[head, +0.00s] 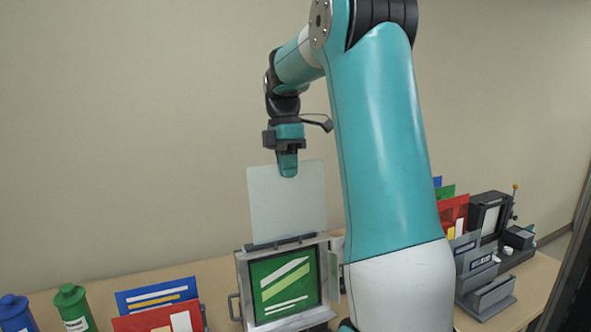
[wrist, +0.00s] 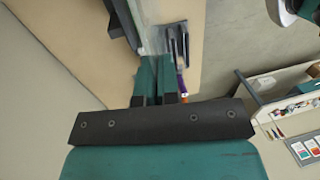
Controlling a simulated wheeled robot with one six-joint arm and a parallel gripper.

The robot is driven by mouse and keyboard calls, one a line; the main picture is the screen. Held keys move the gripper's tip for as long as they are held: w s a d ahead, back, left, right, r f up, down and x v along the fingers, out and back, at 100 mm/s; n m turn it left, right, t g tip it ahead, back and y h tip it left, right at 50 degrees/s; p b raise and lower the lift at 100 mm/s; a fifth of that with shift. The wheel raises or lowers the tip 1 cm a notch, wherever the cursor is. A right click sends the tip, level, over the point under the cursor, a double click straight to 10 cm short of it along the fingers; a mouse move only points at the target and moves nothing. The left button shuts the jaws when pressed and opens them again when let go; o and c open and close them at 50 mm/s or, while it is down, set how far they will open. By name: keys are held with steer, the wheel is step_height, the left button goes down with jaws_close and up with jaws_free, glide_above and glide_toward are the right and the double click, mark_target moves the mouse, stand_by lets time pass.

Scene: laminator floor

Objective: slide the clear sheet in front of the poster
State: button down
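The clear sheet (head: 288,205) is a pale, see-through upright panel in the head view. Its lower edge is at the dark top slot of a grey metal frame (head: 243,290). The green poster (head: 284,284) with white and light green stripes sits inside this frame. My gripper (head: 288,172) points down at the sheet's top edge, and its fingers overlap that edge. In the wrist view the two teal fingers (wrist: 158,75) are close together, with a pale edge at their tips. How far the sheet is in the slot is hard to tell.
Blue and red posters (head: 158,305) stand left of the frame, beside green (head: 73,308) and blue (head: 14,312) bottles. A grey machine (head: 490,245) stands at the right, behind my arm. The wall behind is bare.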

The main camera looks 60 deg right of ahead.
steer(key=w+d, duration=0.1)
steer(key=w, duration=0.1)
steer(key=w+d+f+p, duration=0.1)
steer(key=w+d+f, duration=0.1)
steer(key=w, duration=0.1)
steer(key=shift+w+d+f+p, duration=0.15)
steer(key=shift+w+d+p, duration=0.05)
steer(key=shift+w+p, duration=0.15)
steer(key=shift+s+p, duration=0.1)
steer(key=shift+p, duration=0.3)
stand_by(0.5)
steer(key=shift+f, duration=0.2)
stand_by(0.6)
steer(key=shift+f, duration=0.2)
steer(key=shift+s+a+f+b, duration=0.15)
steer(key=shift+f+b, duration=0.15)
steer(key=shift+f, duration=0.45)
steer(key=shift+s+d+f+b, duration=0.1)
steer(key=shift+f+b, duration=0.15)
steer(key=shift+f, duration=0.45)
